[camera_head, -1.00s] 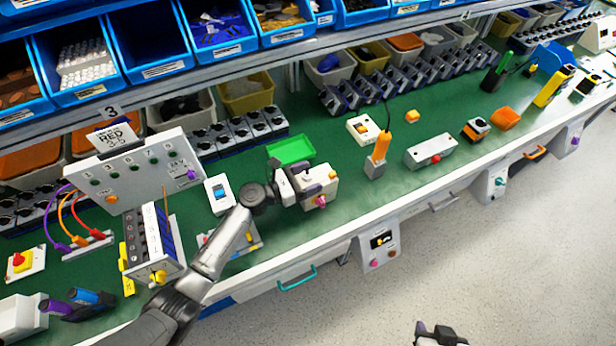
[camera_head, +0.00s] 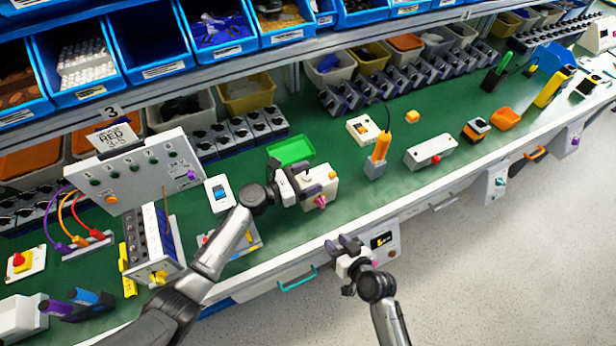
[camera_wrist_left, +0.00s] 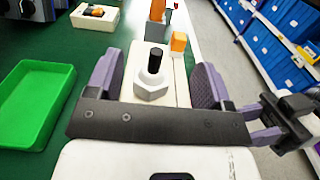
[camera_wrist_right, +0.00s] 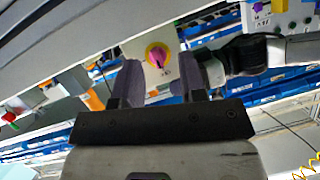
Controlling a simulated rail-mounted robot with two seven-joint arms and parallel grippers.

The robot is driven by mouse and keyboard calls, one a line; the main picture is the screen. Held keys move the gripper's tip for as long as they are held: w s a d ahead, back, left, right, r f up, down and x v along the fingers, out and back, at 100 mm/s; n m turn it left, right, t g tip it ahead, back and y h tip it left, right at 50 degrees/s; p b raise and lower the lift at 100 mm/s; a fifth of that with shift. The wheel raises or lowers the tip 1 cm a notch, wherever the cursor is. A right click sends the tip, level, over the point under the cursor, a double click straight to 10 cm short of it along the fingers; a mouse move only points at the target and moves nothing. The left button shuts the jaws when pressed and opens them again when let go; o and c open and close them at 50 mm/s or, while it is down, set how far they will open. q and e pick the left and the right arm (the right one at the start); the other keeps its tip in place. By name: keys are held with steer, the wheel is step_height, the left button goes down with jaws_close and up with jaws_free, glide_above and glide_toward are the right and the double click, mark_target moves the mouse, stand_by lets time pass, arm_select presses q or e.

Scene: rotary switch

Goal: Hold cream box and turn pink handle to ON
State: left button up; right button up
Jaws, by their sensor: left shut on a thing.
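The cream box (camera_head: 330,191) stands near the front edge of the green bench. My left gripper (camera_head: 308,184) is shut on it. In the left wrist view the box (camera_wrist_left: 180,88) sits between both fingers, with a black stem in a white nut and an orange part on it. The pink handle (camera_head: 320,201) is on the box's front face. In the right wrist view the pink handle (camera_wrist_right: 158,57) sits on a yellow disc, beyond my open fingers. My right gripper (camera_head: 342,243) is open and empty, below and in front of the box, apart from it. The handle's lettering is too small to read.
A green tray (camera_head: 290,149) lies behind the box. An orange-handled tool (camera_head: 381,148) in a stand and a grey box with a red button (camera_head: 430,152) are to the right. A panel unit (camera_head: 383,241) hangs at the bench front, near my right gripper.

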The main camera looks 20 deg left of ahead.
mark_target(324, 206)
steer(key=shift+w+a+r+n+t, duration=0.2)
steer(key=shift+w+a+r+t, duration=0.2)
steer(key=shift+w+a, duration=0.75)
steer(key=shift+w+a+r+n+t, duration=0.2)
steer(key=shift+w+a+r+t, duration=0.15)
steer(key=shift+w+a, duration=0.85)
steer(key=shift+w+a+r+n+t, duration=0.25)
steer(key=shift+w+a+t, duration=0.4)
steer(key=shift+w, duration=0.8)
steer(key=shift+a, duration=0.15)
jaws_close()
